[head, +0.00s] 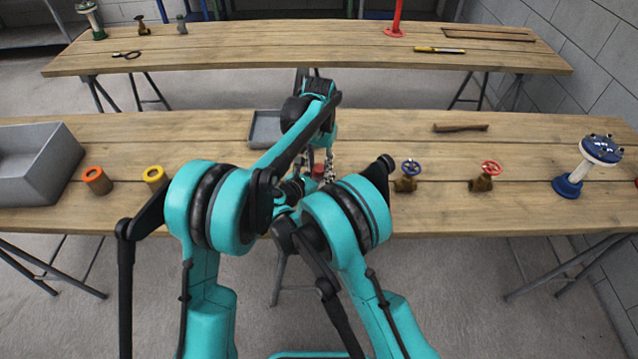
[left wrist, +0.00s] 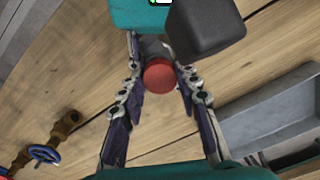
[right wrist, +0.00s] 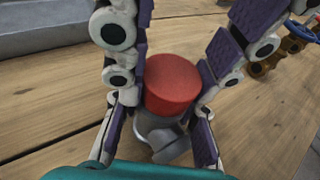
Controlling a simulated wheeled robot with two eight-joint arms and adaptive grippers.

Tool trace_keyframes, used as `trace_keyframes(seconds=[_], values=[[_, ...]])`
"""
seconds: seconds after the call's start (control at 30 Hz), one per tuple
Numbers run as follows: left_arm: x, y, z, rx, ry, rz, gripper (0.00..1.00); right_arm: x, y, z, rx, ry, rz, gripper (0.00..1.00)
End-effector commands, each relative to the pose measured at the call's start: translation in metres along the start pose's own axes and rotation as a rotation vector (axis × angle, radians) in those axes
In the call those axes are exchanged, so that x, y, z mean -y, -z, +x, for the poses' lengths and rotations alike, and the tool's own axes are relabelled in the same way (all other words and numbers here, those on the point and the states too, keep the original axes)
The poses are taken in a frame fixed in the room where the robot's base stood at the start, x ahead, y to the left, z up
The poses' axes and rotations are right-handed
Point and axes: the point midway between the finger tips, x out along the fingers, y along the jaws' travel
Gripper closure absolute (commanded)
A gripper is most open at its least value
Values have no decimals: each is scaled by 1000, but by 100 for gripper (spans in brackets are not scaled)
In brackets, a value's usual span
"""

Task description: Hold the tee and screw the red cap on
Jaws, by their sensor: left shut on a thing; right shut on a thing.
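The red cap (head: 318,170) shows in all views; in the right wrist view the cap (right wrist: 172,84) sits upright on top of the grey tee (right wrist: 160,135). My left gripper (head: 320,164) hangs down from above and is shut on the cap; in the left wrist view its fingers (left wrist: 160,88) are on both sides of the cap. My right gripper (right wrist: 158,132) comes in from the side, lower down, and is shut on the tee (left wrist: 154,48). In the head view my arms hide most of the tee and the right gripper. The thread between cap and tee is hidden.
A grey bin (head: 35,165), an orange ring (head: 96,180) and a yellow ring (head: 154,176) are on the left. A grey tray (head: 265,128) lies behind my grippers. Blue-wheel (head: 406,175) and red-wheel (head: 484,177) valves and a blue-and-white flanged part (head: 590,162) stand right.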

Motion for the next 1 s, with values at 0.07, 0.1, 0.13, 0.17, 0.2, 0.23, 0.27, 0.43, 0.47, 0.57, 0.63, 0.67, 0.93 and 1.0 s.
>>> trace_keyframes(seconds=[0.07, 0.1, 0.13, 0.17, 0.2, 0.23, 0.27, 0.43, 0.47, 0.57, 0.63, 0.67, 0.93, 1.0], values=[[0, -1, 0, 2, -1, 81, 100, 0, 1, 0, -2, 0, 1, 100], [0, -1, 0, 2, -1, 109, 100, 0, 1, 0, -2, 0, 1, 100], [0, -1, 0, 3, -1, 123, 100, 0, 1, 0, -2, 0, 1, 100], [0, -1, 0, 3, -1, 133, 100, 0, 1, 0, -2, 0, 1, 100], [0, -1, 0, 3, -1, 140, 100, 0, 1, 0, -2, 0, 1, 100], [0, -1, 0, 3, -1, 142, 100, 0, 1, 0, -2, 0, 1, 100], [0, -1, 0, 3, -1, 142, 100, 0, 1, 0, -2, 0, 1, 100], [-1, -1, 0, 3, -1, 140, 100, 0, 1, 0, -2, 0, 1, 100], [-1, -1, 0, 3, -1, 139, 63, 0, 1, 0, -2, 0, 1, 100], [0, -1, 0, 3, -1, 139, 47, 0, 1, 0, -2, 0, 1, 100], [0, -1, 0, 2, -1, 138, 47, 0, 1, 0, -2, 0, 1, 100], [0, -1, 0, 2, -1, 138, 47, 0, 1, 0, -2, 0, 1, 100], [0, 0, -11, 2, 0, 137, 47, 0, 1, 0, -1, 0, 1, 100], [0, 0, -21, 2, 0, 137, 47, 0, 1, 0, -1, 0, 1, 100]])
